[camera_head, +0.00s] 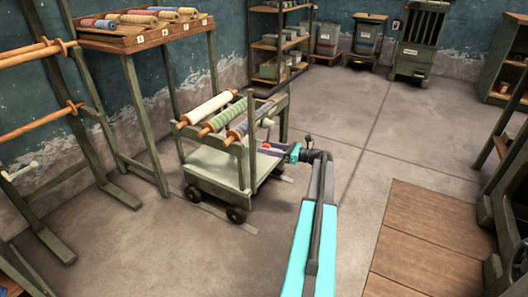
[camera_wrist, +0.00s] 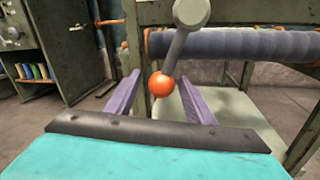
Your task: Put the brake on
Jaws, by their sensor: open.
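A grey lever (camera_wrist: 178,45) with an orange ball knob (camera_wrist: 160,86) hangs from a round grey hub on the side of the wheeled cart, tilted with its knob down and to the left in the wrist view. The cart (camera_head: 215,168) stands mid-floor in the head view, and the knob shows small at its right side (camera_head: 265,146). My gripper (camera_wrist: 160,84) is open at the cart's right side. Its two purple fingers point toward the cart, with the knob appearing between them and touching neither. How deep the knob sits between them is hard to tell.
The cart bears several fabric rolls; a blue-grey roll (camera_wrist: 240,44) lies behind the lever. A wooden rack with spools (camera_head: 140,35) stands behind the cart to the left. A wooden floor panel (camera_head: 430,245) lies at right. The floor beyond the cart is open.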

